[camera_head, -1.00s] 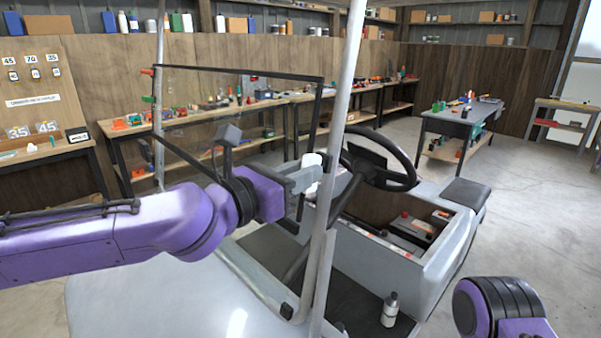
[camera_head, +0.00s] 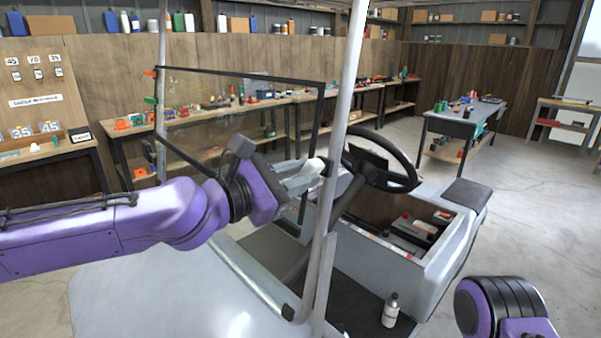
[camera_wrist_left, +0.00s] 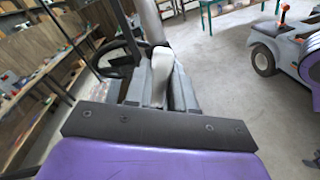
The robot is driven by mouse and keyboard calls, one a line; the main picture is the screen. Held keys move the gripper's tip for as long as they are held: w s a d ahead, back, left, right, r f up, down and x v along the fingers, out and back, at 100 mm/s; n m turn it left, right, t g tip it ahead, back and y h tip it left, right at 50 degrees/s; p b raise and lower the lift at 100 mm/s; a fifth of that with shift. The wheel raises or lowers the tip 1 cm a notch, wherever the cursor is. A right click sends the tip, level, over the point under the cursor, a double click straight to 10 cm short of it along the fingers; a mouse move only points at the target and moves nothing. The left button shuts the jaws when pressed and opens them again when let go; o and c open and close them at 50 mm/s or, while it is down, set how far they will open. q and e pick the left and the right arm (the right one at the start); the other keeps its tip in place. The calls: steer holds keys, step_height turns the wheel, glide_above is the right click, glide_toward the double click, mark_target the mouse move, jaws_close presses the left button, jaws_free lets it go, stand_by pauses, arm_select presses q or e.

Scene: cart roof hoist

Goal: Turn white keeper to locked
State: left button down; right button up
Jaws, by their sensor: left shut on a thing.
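The white keeper (camera_head: 313,164) is at the near windshield post (camera_head: 340,120), a little below mid-height. My left gripper (camera_head: 306,178) reaches it from the left and is shut on it, with the wrist rolled over. In the left wrist view the keeper (camera_wrist_left: 160,78) lies between the two grey fingers (camera_wrist_left: 160,92), pointing towards the post. The fingers partly hide it. Its catch point on the post is not clear. My right gripper is out of view; only a purple and black part of the right arm shows at the lower right.
The black-framed windshield (camera_head: 240,75) stands beside the post. The steering wheel (camera_head: 380,160) is close to its right. A bottle (camera_head: 390,310) stands on the cart floor. Workbenches line the back wall.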

arm_select(q)
steer(key=m+p, duration=0.1)
steer(key=m, duration=0.1)
steer(key=m+g, duration=0.1)
steer(key=m, duration=0.1)
steer(key=m+p, duration=0.1)
steer(key=m, duration=0.2)
steer(key=shift+w+a+r+g+p, duration=0.15)
steer(key=shift+w+r+g+p, duration=0.15)
steer(key=shift+r, duration=0.1)
steer(key=m+p, duration=0.1)
steer(key=m, duration=0.2)
steer(key=m+g+p, duration=0.1)
steer(key=m, duration=0.2)
steer(key=shift+r+y, duration=0.2)
steer(key=shift+y, duration=0.1)
steer(key=c, duration=1)
jaws_free()
steer(key=shift+w, duration=0.15)
steer(key=shift+o, duration=0.2)
steer(key=b+v, duration=0.1)
steer(key=v, duration=0.9)
steer(key=shift+a, duration=0.15)
